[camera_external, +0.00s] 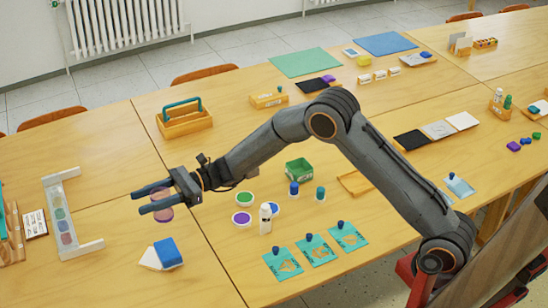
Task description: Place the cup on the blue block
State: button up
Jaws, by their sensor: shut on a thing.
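My gripper (140,201) is at the left of the picture, above the left table. It is shut on a small see-through pinkish cup (163,213), which shows between and below the dark fingers. The blue block (168,252) is lower in the picture, below and slightly right of the cup. A white piece (148,260) is against the block's left side. The cup and the block are apart. The fingers hide part of the cup.
A pale rack with coloured round items (52,215) stands left of my gripper. Paint pots (242,218) and a white bottle (265,218) stand to the right. A wooden caddy (185,123) is behind.

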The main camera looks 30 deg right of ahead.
jog(key=s+a+f+n+g+p, duration=0.1)
jog(key=s+f, duration=0.3)
jog(key=f, duration=0.5)
jog(key=shift+a+f+g, duration=0.2)
jog(key=shift+a+g, duration=0.2)
jog(key=shift+a, duration=0.05)
jog(key=shift+f, duration=0.1)
jog(key=o, duration=1)
jog(key=d, duration=0.4)
jog(key=w+d+b, duration=0.1)
jog(key=d, duration=0.7)
jog(key=shift+w, duration=0.4)
